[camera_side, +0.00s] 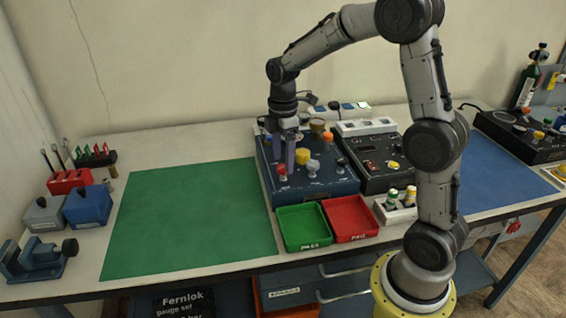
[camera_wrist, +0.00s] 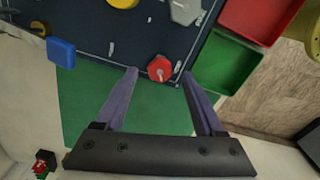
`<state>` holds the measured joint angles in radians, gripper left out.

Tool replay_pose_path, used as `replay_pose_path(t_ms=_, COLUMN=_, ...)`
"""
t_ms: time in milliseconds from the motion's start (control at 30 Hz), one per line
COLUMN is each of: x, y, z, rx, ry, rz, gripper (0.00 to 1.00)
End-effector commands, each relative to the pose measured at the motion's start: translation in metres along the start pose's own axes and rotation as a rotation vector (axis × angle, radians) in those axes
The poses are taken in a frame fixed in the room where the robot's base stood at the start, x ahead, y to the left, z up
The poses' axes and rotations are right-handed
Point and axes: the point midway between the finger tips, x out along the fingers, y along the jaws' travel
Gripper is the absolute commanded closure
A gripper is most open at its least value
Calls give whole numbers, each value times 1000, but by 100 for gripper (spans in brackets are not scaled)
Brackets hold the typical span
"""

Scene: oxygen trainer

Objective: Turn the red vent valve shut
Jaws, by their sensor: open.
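The red vent valve is most likely the red knob (camera_side: 282,171) at the front left corner of the blue valve panel (camera_side: 335,186). In the wrist view the red knob (camera_wrist: 160,68) shows a faceted red top close to the panel's edge. My gripper (camera_side: 285,163) is open and points down over this corner. In the wrist view its two purple-grey fingertips (camera_wrist: 159,73) appear on either side of the red knob, with gaps to both. I cannot tell whether the tips are level with the knob or still above it.
A yellow knob (camera_side: 302,157) and a grey knob (camera_side: 313,167) stand to the right on the panel. Green (camera_side: 304,245) and red (camera_side: 350,235) trays lie in front. The green mat (camera_side: 190,225) to the left is clear.

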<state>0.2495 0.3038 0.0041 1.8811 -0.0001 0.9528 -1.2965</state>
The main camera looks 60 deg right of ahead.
Motion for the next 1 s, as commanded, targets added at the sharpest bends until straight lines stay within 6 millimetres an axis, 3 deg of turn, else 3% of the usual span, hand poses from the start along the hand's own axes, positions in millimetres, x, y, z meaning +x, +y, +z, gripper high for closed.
replay_pose_path(t_ms=200, x=18, y=0, z=0, rx=0, ry=0, rz=-1, gripper=29)
replay_pose_path(t_ms=533, x=20, y=0, z=0, rx=0, ry=0, rz=0, gripper=31)
replay_pose_path(t_ms=900, x=20, y=0, z=0, rx=0, ry=0, rz=0, gripper=97)
replay_pose_path(t_ms=1000, x=20, y=0, z=0, rx=0, ry=0, rz=0, gripper=100)
